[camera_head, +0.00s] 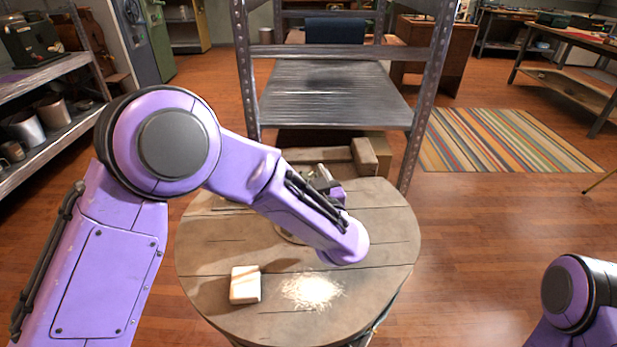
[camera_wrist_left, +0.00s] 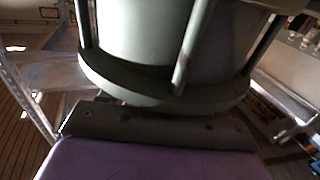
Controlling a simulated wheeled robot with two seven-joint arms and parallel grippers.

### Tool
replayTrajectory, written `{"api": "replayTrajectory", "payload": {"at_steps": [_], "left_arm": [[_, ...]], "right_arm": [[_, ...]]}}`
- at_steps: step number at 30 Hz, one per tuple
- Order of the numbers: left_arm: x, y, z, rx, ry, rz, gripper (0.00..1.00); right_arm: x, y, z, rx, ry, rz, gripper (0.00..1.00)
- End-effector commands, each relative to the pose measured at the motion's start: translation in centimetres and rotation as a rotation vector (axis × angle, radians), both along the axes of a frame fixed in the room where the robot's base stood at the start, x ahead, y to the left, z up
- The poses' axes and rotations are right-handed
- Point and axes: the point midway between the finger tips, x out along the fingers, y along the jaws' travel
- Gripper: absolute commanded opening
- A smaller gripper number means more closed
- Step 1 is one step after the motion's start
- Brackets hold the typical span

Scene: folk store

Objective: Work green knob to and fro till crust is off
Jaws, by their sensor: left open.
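In the left wrist view, a large pale cylinder (camera_wrist_left: 140,35) stands very close, with dark upright bars and a dark olive ring (camera_wrist_left: 150,88) around its foot. It looks like a lantern, but I cannot be sure. My left gripper (camera_head: 325,180) is open over the round table's far half, mostly hidden behind my own forearm. Its dark edge also shows in the left wrist view (camera_wrist_left: 160,127), close to the ring; I cannot tell if they touch. In the head view my arm hides most of the object. No green knob or crust can be made out. My right gripper is out of view.
The round wooden table (camera_head: 210,250) holds a white block (camera_head: 245,285) near its front left. A metal shelf rack (camera_head: 335,95) stands right behind it. A striped rug (camera_head: 505,140) lies on open floor to the right. Loaded shelves (camera_head: 50,140) stand at left.

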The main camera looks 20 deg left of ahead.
Motion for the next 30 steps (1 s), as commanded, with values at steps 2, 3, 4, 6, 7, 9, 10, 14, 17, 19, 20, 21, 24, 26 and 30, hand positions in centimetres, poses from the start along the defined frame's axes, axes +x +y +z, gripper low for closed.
{"api": "replayTrajectory", "payload": {"at_steps": [2,3,4,6,7,9,10,14,17,19,20,21,24,26,30], "left_arm": [[0.0,0.0,0.0,0.0,0.0,0.0,0.62],[0.0,0.0,0.0,0.0,0.0,0.0,0.62],[0.0,0.0,0.0,0.0,0.0,0.0,0.56],[0.0,0.0,0.0,0.0,0.0,0.0,0.33],[0.0,0.0,0.0,0.0,0.0,0.0,0.23],[0.0,0.0,0.0,0.0,0.0,0.0,0.12],[0.0,0.0,0.0,0.0,0.0,0.0,0.12],[-0.1,0.0,0.0,0.0,0.0,-0.006,0.12],[-0.1,-0.1,0.1,0.0,0.0,-0.024,0.12],[-0.1,0.0,0.2,0.001,0.001,-0.046,0.12],[-0.1,-0.1,0.2,-0.001,0.001,-0.058,0.12],[-0.1,0.0,0.3,0.002,0.001,-0.079,0.12],[-0.1,0.0,0.4,0.001,0.002,-0.14,0.12],[-0.1,0.0,0.4,0.002,0.003,-0.185,0.12],[-0.1,0.0,0.3,0.002,0.003,-0.309,0.12]], "right_arm": [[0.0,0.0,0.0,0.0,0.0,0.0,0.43],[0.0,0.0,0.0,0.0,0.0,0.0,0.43],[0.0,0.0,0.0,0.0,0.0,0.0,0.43],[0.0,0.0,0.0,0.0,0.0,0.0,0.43],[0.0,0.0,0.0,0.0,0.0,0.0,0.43],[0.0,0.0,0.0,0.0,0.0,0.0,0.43],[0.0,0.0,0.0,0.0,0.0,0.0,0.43],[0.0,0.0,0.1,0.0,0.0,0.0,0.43],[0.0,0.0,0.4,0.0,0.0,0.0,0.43],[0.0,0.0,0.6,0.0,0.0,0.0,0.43],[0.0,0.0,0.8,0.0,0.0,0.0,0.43],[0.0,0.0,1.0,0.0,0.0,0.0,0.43],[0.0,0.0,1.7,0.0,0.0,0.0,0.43],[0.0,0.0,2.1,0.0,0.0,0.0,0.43],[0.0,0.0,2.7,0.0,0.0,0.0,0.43]]}}
